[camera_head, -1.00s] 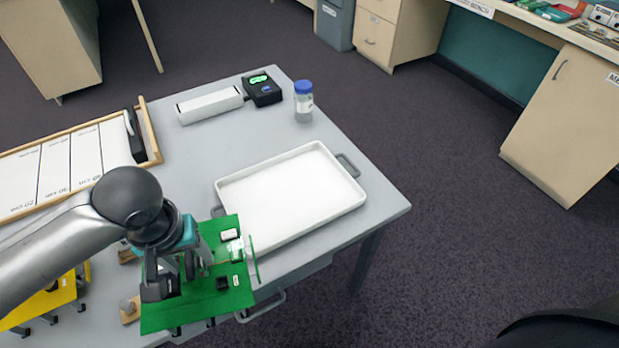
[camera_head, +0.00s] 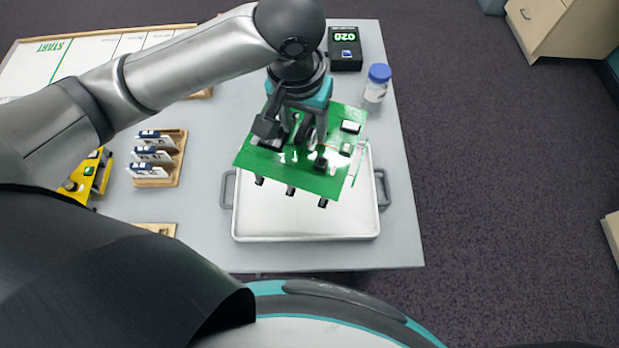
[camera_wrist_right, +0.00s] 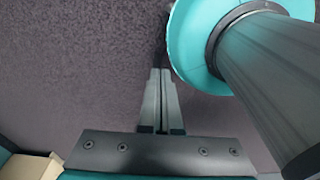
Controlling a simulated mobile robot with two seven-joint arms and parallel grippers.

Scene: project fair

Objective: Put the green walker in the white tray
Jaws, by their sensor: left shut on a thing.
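The green walker (camera_head: 333,182) is a flat green board with small black and white parts on top and short black legs below. My left gripper (camera_head: 297,140) is shut on it from above and holds it over the white tray (camera_head: 305,222). The walker looks slightly tilted and hides the tray's back part. The tray's visible floor is empty, and grey handles stand at its left and right ends. My right gripper (camera_wrist_right: 160,105) shows in the right wrist view with its fingers together and nothing between them, above the dark carpet.
A blue-lidded jar (camera_head: 376,84) and a black device with a green display (camera_head: 344,50) stand behind the tray. A wooden rack with cards (camera_head: 157,172) and a yellow walker (camera_head: 84,178) are at the left. The grey table's right edge lies close to the tray.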

